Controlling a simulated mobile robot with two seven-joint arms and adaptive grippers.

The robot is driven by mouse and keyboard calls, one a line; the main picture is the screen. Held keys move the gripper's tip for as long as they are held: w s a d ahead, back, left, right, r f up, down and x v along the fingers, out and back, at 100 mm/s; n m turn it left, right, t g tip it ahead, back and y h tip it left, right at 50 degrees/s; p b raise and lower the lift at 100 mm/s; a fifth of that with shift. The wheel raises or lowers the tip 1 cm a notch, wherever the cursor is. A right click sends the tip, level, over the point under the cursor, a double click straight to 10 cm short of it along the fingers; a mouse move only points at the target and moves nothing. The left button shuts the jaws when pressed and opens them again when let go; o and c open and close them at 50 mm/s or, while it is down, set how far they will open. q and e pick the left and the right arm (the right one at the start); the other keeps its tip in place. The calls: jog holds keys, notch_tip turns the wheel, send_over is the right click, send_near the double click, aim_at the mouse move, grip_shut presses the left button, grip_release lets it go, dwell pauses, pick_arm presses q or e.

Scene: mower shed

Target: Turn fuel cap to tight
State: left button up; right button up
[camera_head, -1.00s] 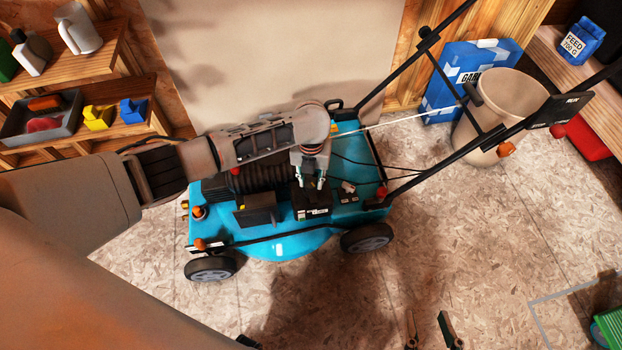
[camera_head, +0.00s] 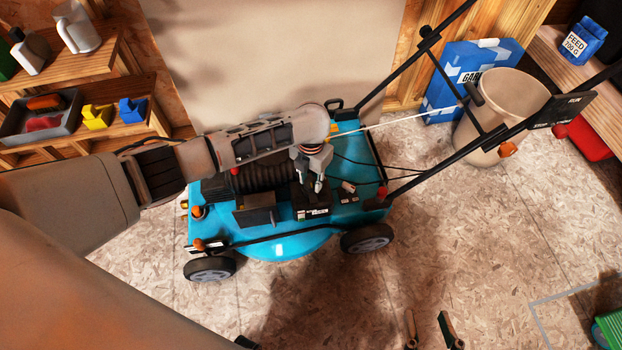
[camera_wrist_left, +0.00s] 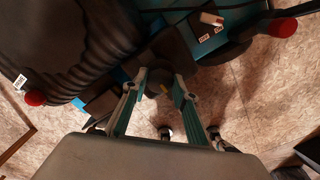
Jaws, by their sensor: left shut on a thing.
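The teal mower (camera_head: 280,244) stands on the floor with its black engine on top. My left gripper (camera_head: 316,190) points down at the black tank block (camera_head: 312,210) on the mower's near side. In the left wrist view the fingers (camera_wrist_left: 158,88) are shut on the dark round fuel cap (camera_wrist_left: 154,90), which has a small yellow mark. In the head view the cap is mostly hidden by the fingers, and the lettering on the block is too small to read. Two fingertips of my right gripper (camera_head: 430,329) show at the bottom edge, apart and empty above the floor.
The mower's black handlebar (camera_head: 440,160) slopes to the upper right. A beige bucket (camera_head: 505,110) and a blue box (camera_head: 465,75) stand behind it. Shelves (camera_head: 100,130) with a grey tray are at upper left. Red knobs (camera_wrist_left: 283,27) flank the cap area.

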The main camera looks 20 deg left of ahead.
aim_at(311, 182)
pick_arm(q)
jog(key=shift+s+f, duration=0.15)
jog(key=o, duration=1.1)
jog(key=shift+r, duration=0.45)
notch_tip(311, 182, up, 11)
jog(key=shift+r, duration=0.1)
